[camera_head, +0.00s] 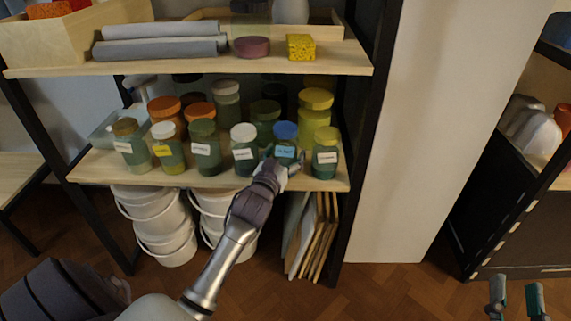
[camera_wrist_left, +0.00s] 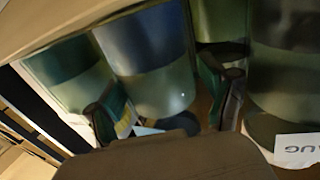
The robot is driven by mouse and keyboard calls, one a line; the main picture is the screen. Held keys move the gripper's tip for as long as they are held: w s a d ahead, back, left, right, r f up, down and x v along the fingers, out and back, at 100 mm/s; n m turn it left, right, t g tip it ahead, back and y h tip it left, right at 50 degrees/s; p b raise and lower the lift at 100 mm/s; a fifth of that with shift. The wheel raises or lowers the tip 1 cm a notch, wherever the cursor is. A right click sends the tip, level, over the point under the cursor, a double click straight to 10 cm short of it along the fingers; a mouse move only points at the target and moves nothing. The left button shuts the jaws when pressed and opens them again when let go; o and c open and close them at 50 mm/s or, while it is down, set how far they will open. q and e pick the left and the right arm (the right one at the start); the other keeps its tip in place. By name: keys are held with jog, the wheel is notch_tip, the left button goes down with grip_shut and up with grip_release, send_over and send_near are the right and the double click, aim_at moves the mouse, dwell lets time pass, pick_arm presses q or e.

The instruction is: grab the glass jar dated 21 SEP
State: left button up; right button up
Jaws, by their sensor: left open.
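A jar with a blue lid (camera_head: 285,130) and a blue label (camera_head: 286,151) stands at the front of the middle shelf, right of centre. The label's writing is too small to read for certain. My left gripper (camera_head: 275,167) is at the front of this jar, partly covering its lower part. In the left wrist view a glass jar (camera_wrist_left: 155,65) lies between the open fingers of my left gripper (camera_wrist_left: 165,105); its label is mostly hidden. My right gripper (camera_head: 517,298) is empty at the bottom right, its fingers apart.
A white-lidded jar (camera_head: 244,147) stands close on the left, a yellow-green-lidded jar (camera_head: 326,152) on the right. More jars crowd behind. A neighbouring jar's label reads AUG (camera_wrist_left: 297,148). The upper shelf (camera_head: 180,68) overhangs; white buckets (camera_head: 160,225) stand below.

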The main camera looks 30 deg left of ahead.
pick_arm(q)
jog(key=shift+c, duration=0.2)
jog(key=c, duration=1.3)
jog(key=shift+r, duration=0.15)
grip_shut()
jog(key=shift+r, duration=0.1)
